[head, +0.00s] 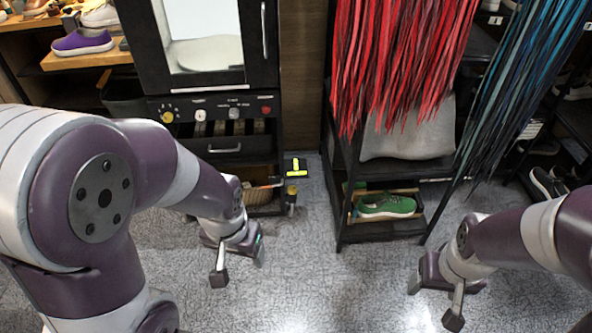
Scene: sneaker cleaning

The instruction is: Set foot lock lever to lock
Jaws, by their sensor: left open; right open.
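A small black post with a yellow top (291,196) stands on the floor beside the dark cabinet; it may be the foot lock lever. Just behind it is a black plate with a yellow T-shaped mark (295,167). I cannot tell from this view whether it is set to lock. My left gripper (239,265) is open and empty above the floor, to the left of the post and nearer to me. My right gripper (434,302) is open and empty at the lower right, far from the post.
The dark cabinet (215,145) has knobs and a drawer. A black rack (385,232) holds a green shoe (386,207), with red strips (400,60) hanging above and blue strips (525,85) to the right. A purple shoe (82,42) sits on a shelf. The middle floor is clear.

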